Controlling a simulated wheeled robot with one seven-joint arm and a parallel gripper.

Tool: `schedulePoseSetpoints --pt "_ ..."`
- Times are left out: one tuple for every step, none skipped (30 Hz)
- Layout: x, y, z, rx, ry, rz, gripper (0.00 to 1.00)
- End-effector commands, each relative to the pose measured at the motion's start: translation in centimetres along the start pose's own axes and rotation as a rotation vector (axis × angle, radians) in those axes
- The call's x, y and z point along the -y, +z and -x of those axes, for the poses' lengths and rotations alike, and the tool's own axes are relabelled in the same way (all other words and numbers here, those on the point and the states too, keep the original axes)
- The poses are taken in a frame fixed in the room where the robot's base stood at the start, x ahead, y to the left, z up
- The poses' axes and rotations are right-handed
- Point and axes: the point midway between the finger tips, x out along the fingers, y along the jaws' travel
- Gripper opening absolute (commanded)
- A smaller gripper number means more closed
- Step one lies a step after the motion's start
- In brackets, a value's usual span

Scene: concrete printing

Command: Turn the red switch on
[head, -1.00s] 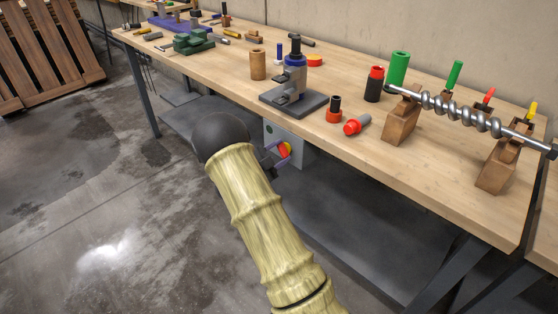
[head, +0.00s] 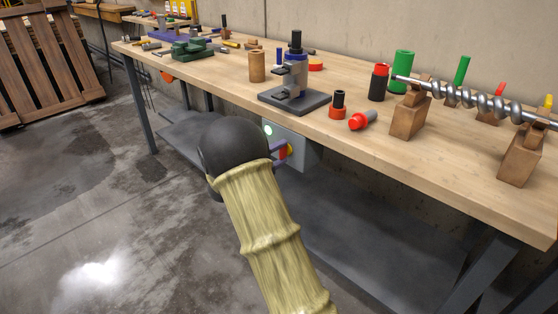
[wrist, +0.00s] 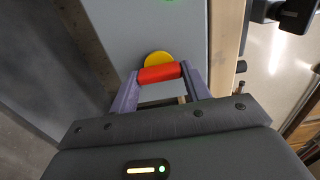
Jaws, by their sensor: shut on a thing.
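The red switch (wrist: 160,73) is a short red handle on a yellow disc (wrist: 157,58), mounted on the face of a grey box (wrist: 120,30). In the wrist view the handle lies across the picture, slightly tilted, between the two purple fingers of my gripper (wrist: 161,78), which is shut on it. In the head view the grey box (head: 304,148) hangs under the bench's front edge, and my gripper (head: 283,148) is at its face, partly hidden by my dark wrist. A lamp (head: 268,130) on the box glows bright pale green; its green edge also shows in the wrist view.
The wooden bench (head: 220,84) stands just above the box. A lower shelf (head: 350,215) lies below.

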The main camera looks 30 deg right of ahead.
Motion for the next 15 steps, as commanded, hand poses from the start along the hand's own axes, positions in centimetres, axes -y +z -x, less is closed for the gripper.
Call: schedulePoseSetpoints --pt "-0.28 -0.04 0.06 -0.001 0.004 -0.006 0.24" --pt "-0.26 -0.04 0.06 -0.001 0.004 -0.008 0.25" --pt "-0.24 -0.04 0.06 -0.001 0.004 -0.011 0.24" --pt "-0.22 -0.04 0.06 -0.001 0.004 -0.012 0.24" --pt "-0.21 -0.04 0.07 -0.001 0.004 -0.013 0.24" --pt "-0.2 -0.04 0.06 -0.001 0.004 -0.013 0.24" --pt "-0.19 -0.04 0.07 -0.001 0.004 -0.013 0.24" --pt "-0.19 -0.04 0.07 -0.001 0.004 -0.013 0.24" --pt "-0.19 -0.04 0.07 -0.001 0.005 -0.013 0.24" --pt "-0.19 -0.04 0.07 -0.001 0.005 -0.013 0.24" --pt "-0.2 -0.04 0.07 -0.001 0.005 -0.013 0.24" --pt "-0.2 -0.04 0.07 -0.001 0.005 -0.013 0.24" --pt "-0.2 -0.04 0.07 -0.001 0.005 -0.013 0.24" --pt "-0.2 -0.04 0.07 -0.001 0.005 -0.013 0.51" --pt "-0.19 -0.03 0.07 -0.001 0.004 -0.013 0.59"
